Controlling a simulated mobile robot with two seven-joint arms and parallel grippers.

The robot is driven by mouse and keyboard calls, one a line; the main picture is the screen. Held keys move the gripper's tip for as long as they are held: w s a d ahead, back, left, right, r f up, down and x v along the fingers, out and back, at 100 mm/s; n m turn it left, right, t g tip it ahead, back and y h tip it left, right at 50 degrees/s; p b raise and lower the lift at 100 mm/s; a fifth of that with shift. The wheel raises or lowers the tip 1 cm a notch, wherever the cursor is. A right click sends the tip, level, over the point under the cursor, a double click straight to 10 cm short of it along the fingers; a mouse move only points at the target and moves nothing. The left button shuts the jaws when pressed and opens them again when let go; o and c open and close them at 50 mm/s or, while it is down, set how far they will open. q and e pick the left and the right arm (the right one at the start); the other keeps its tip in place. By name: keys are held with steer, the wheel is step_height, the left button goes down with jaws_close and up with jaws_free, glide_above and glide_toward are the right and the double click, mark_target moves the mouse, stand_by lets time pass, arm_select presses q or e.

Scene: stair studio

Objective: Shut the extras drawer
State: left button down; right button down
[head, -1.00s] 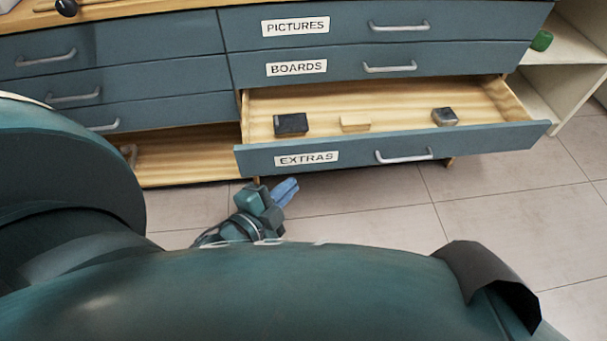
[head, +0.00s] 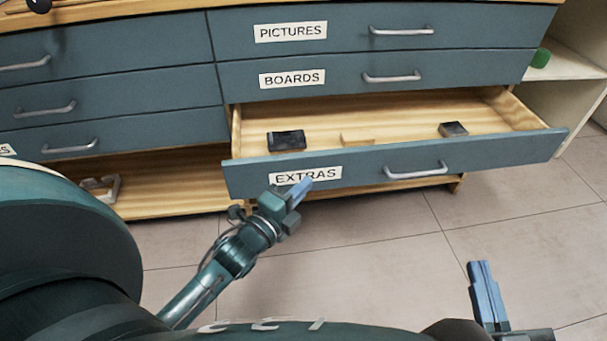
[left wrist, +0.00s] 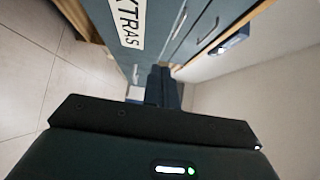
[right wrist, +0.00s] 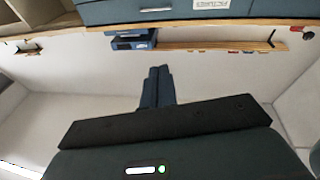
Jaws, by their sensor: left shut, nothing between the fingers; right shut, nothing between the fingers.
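The extras drawer (head: 500,155) is pulled out, with a blue-grey front, a wooden inside, a pale handle (head: 416,171) and an EXTRAS label (head: 306,175). The label also shows in the left wrist view (left wrist: 128,22). Two dark blocks (head: 286,140) (head: 453,129) and a pale wooden block (head: 357,139) lie inside. My left gripper (head: 302,190) is shut and empty, its tips overlapping the front at the label's lower edge. I cannot tell whether they touch it. My right gripper (head: 483,277) is shut and empty over the floor, right of and apart from the drawer.
The BOARDS drawer (head: 450,70) and PICTURES drawer (head: 460,30) above are shut. To the left, an open low wooden compartment (head: 170,195) holds a pale object (head: 100,187). A pale shelf unit (head: 565,75) with a green item (head: 541,58) stands at right. Tiled floor (head: 370,235) in front is clear.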

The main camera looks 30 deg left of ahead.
mark_target(315, 160)
arm_select(q)
steer(key=w, duration=0.2)
steer(key=w+a+b, duration=0.1)
steer(key=w, duration=0.1)
steer(key=shift+a+f, duration=0.15)
steer(key=shift+w+a, duration=0.4)
steer(key=shift+w, duration=0.1)
arm_select(e)
steer(key=shift+a+f+m, duration=0.1)
steer(key=shift+a+m, duration=0.05)
steer(key=shift+m, duration=0.15)
